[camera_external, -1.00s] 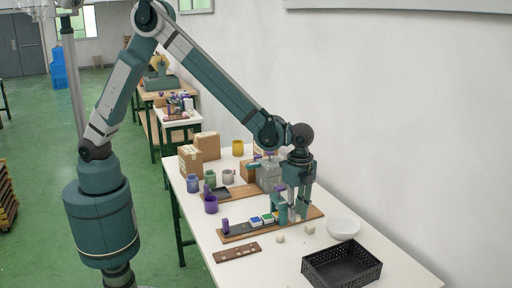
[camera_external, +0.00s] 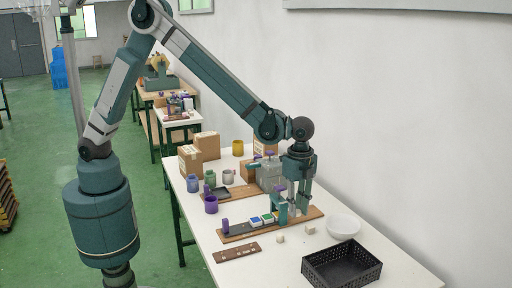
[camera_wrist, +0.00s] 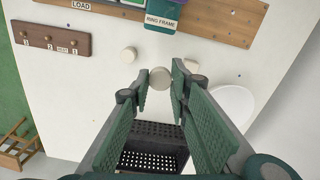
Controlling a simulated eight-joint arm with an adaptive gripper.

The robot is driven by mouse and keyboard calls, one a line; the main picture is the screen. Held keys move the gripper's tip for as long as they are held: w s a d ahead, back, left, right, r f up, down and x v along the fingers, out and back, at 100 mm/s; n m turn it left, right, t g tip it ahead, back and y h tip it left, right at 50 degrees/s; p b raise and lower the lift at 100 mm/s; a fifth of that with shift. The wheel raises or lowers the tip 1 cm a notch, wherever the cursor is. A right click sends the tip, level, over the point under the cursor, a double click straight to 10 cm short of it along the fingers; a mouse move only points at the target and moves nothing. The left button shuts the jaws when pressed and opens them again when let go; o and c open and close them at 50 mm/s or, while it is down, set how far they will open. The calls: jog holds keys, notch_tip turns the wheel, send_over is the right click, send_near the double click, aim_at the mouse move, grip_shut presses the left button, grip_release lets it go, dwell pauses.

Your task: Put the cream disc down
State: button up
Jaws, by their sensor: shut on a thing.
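A round cream disc (camera_wrist: 160,77) is between the tips of my gripper (camera_wrist: 160,86) in the wrist view. My gripper is shut on it. In the outside view my gripper (camera_external: 298,205) points down over the right part of the wooden board (camera_external: 235,236), and the held disc cannot be made out there. A second cream disc (camera_wrist: 128,54) lies on the white table (camera_wrist: 95,90) to the upper left of the held one; it also shows in the outside view (camera_external: 280,239). A cream block (camera_wrist: 192,66) is partly hidden behind the right finger.
A black crate (camera_external: 342,264) stands at the table's front right, with a white bowl (camera_external: 343,227) behind it. The board carries a green sign (camera_wrist: 163,18) reading RING FRAME and coloured tiles (camera_external: 260,219). A small brown numbered strip (camera_external: 237,253) lies left of the discs.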

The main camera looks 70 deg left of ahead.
aim_at(297, 211)
jog(key=shift+r, duration=0.15)
notch_tip(297, 211, up, 11)
jog(key=w+a+n, duration=0.3)
jog(key=w+a, duration=0.3)
jog(key=a, duration=0.9)
jog(key=w+a+n, duration=0.3)
jog(key=w+a, duration=0.3)
jog(key=a, duration=0.8)
jog(key=w+a+n, duration=0.3)
jog(key=w+a, duration=0.2)
jog(key=a, duration=1)
jog(key=s+a+n, duration=0.3)
jog(key=a, duration=1.2)
jog(key=s+a+n, duration=0.3)
jog(key=a, duration=1.3)
jog(key=s+a+n, duration=0.3)
jog(key=a, duration=1.2)
notch_tip(297, 211, down, 11)
jog(key=shift+w+a, duration=0.15)
jog(key=shift+w, duration=0.1)
